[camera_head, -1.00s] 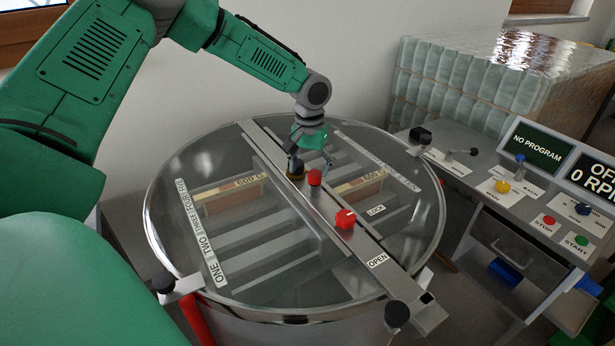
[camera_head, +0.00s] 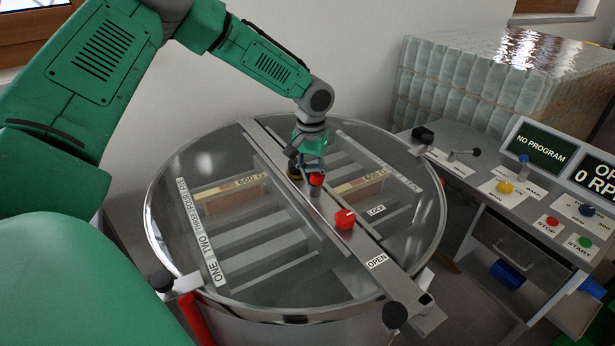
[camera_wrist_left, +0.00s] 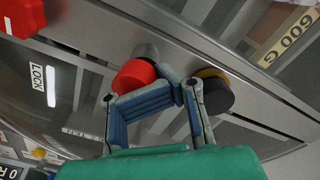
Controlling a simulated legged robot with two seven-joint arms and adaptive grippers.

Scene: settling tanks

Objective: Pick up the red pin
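The red pin (camera_head: 316,180) has a round red head on a grey stem and stands upright on the metal crossbar of the round tank. My left gripper (camera_head: 311,168) is at its head, coming from above and behind. In the left wrist view, the red pin's head (camera_wrist_left: 135,76) lies just beyond the left finger, which covers its lower edge. The blue-grey fingers (camera_wrist_left: 172,84) are drawn close together there. My right gripper is not in view.
A black knob with a yellow band (camera_wrist_left: 213,92) is close to the right finger. A red knob (camera_head: 345,218) sits nearer on the crossbar (camera_head: 385,275), between LOCK and OPEN labels. The control desk (camera_head: 475,190) with buttons and screens is at the right.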

